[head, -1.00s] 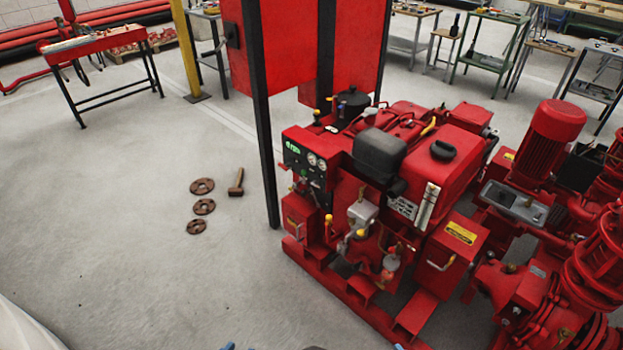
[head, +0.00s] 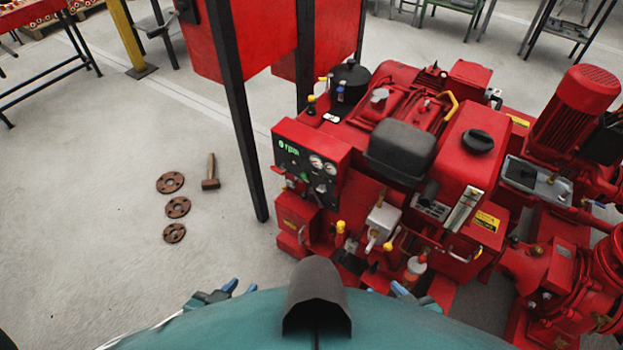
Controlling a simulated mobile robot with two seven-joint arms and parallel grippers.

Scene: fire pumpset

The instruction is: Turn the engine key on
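The red engine (head: 440,140) stands on its base frame right of centre. Its dark control panel (head: 308,160), with a lit green display (head: 287,146) and round gauges (head: 323,165), faces the lower left. The engine key is too small to make out on the panel. My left gripper (head: 215,294) shows only partly at the bottom, left of the engine and well short of the panel. My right gripper (head: 412,296) shows partly at the bottom, in front of the engine base. Both have blue parts showing, and my body hides the rest. I see nothing held.
A black post (head: 240,120) of the red cabinet frame stands left of the panel. Rusty flanges (head: 177,207) and a hammer (head: 211,173) lie on the floor to the left. The floor at the left is mostly free.

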